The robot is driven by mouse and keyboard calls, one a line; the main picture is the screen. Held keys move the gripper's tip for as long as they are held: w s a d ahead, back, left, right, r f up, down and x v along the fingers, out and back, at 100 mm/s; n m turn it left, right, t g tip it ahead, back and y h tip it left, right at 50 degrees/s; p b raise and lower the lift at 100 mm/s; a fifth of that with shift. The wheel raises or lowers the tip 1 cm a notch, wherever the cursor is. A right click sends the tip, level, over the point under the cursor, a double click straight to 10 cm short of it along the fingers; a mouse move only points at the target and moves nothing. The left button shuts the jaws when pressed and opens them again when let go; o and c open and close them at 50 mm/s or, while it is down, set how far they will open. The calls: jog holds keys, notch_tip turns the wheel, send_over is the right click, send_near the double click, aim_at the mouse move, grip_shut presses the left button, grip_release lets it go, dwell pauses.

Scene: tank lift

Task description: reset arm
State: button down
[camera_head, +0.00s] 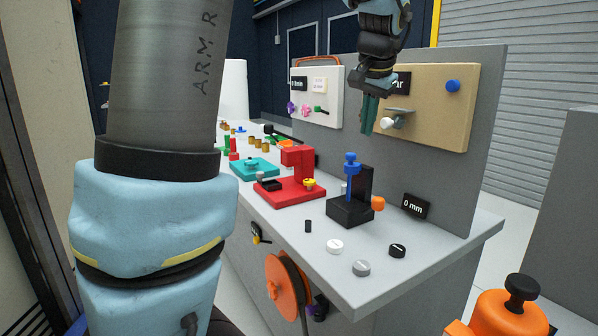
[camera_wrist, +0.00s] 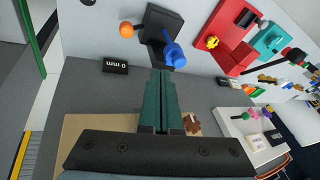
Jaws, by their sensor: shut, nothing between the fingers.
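My gripper (camera_head: 368,114) hangs high over the bench, pointing down, in front of the grey back panel and the tan board. Its green fingers lie together with nothing between them. In the wrist view my gripper (camera_wrist: 162,75) also looks shut and empty. Its tips appear close to the black stand with the blue knob (camera_wrist: 174,52), but the head view shows them well above that stand (camera_head: 350,208). My arm crosses the left of the head view and hides part of the scene.
The grey bench (camera_head: 380,284) holds a red fixture (camera_head: 292,192), a teal fixture (camera_head: 254,170) and several small discs. A "0 mm" display (camera_head: 415,206) stands by the panel. The tan board (camera_head: 440,105) is close behind my gripper. An orange object (camera_head: 505,318) stands at lower right.

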jog(key=s+a+f+n+g, duration=0.2)
jog(key=s+a+f+n, duration=0.2)
jog(key=a+f, duration=1)
jog(key=s+a+f+n+g, duration=0.1)
jog(key=s+a+f+n, duration=0.2)
jog(key=s+a+f, duration=0.6)
jog(key=shift+s+a+n, duration=0.35)
jog(key=shift+s+n, duration=0.05)
jog(key=shift+s, duration=0.4)
